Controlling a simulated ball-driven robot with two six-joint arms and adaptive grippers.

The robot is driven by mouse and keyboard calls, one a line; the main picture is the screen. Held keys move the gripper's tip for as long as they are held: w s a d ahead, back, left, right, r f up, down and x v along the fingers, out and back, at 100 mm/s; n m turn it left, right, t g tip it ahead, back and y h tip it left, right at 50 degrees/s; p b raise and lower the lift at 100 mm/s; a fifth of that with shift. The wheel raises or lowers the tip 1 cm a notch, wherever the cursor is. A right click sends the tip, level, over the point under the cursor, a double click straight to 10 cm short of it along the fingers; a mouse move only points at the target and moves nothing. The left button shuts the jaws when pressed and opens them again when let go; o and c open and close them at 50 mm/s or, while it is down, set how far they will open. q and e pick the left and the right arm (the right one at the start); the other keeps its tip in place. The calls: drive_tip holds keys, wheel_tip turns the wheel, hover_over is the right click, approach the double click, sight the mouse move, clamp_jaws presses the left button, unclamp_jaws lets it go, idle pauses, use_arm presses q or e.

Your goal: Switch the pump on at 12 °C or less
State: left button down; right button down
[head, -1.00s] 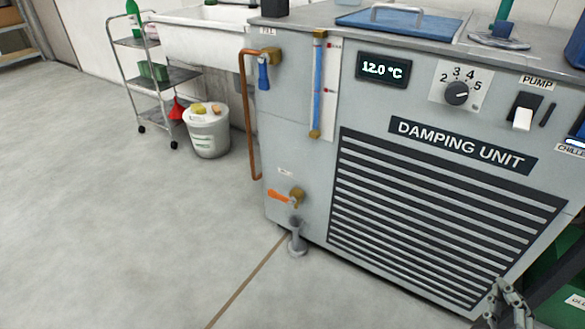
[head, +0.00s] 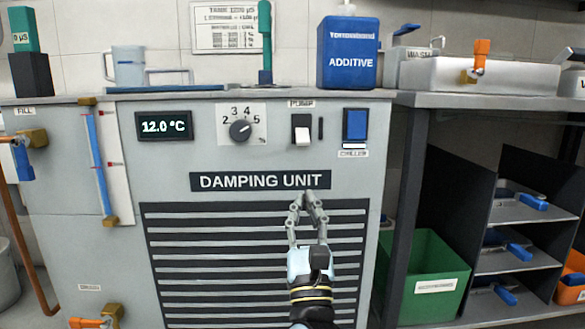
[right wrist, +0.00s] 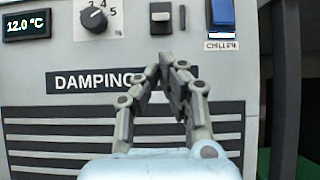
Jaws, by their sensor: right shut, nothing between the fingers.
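The damping unit (head: 255,270) fills the middle of the head view. Its display (head: 164,126) reads 12.0 °C; it also shows in the right wrist view (right wrist: 27,25). The pump switch (head: 302,130) is a rocker with a black upper part and a white lower part, under the PUMP label. A dark narrow slot (head: 320,128) sits beside it. In the right wrist view the pump switch (right wrist: 161,18) is above my fingers. My right gripper (head: 309,200) is shut and empty, below the switch, in front of the nameplate and grille. My left gripper is out of view.
A dial (head: 240,130) sits left of the pump switch and a blue chiller switch (head: 355,125) right of it. A blue additive container (head: 347,54) stands on top. Shelves and a green crate (head: 432,278) are at the right.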

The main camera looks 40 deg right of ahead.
sight(303, 137)
drive_tip(key=x, duration=0.8)
drive_tip(key=shift+w+d+r, duration=0.15)
drive_tip(key=shift+w, duration=0.1)
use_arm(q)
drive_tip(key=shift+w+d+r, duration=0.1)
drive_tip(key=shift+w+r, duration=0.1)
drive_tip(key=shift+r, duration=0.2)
use_arm(e)
drive_tip(key=shift+w+d+r, duration=0.3)
drive_tip(key=shift+w+r, duration=0.1)
drive_tip(key=shift+w, duration=0.05)
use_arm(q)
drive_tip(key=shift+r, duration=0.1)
